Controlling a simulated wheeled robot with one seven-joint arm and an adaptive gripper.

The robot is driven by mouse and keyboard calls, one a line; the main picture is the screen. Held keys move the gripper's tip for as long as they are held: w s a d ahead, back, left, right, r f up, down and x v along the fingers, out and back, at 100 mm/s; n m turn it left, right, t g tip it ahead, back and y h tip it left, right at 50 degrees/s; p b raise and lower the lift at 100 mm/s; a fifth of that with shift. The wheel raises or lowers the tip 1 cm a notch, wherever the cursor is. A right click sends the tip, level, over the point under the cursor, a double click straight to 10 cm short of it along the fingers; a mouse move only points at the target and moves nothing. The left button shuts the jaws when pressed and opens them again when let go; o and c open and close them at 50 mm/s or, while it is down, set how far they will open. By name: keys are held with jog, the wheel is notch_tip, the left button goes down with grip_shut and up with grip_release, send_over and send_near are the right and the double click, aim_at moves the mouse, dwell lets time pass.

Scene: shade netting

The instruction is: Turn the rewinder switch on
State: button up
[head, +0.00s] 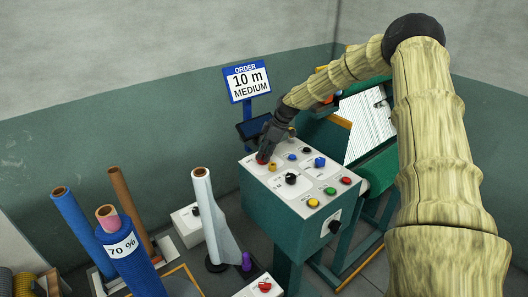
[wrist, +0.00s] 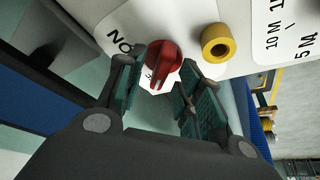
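A red rotary switch knob (wrist: 160,63) sits on a white panel plate in the wrist view, above a partly covered label. In the head view, a red knob (head: 261,160) shows at the panel's left corner, partly hidden by my gripper (head: 268,146). In the wrist view, my gripper (wrist: 163,76) is open, with one finger on each side of the red knob. The left finger is close to the knob; a gap shows on the right. I cannot tell whether either finger touches it. The green control box (head: 272,208) carries the panel.
A yellow ring-shaped part (wrist: 216,43) sits right of the knob. Several other knobs and buttons, including a black knob (head: 291,179), cover the panel. An order sign (head: 246,84) stands behind. Upright rolls, one blue marked 70 % (head: 135,262), stand at left.

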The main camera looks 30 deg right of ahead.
jog(key=shift+w+f, duration=0.1)
jog(key=shift+f, duration=0.25)
jog(key=shift+a, duration=0.1)
grip_shut()
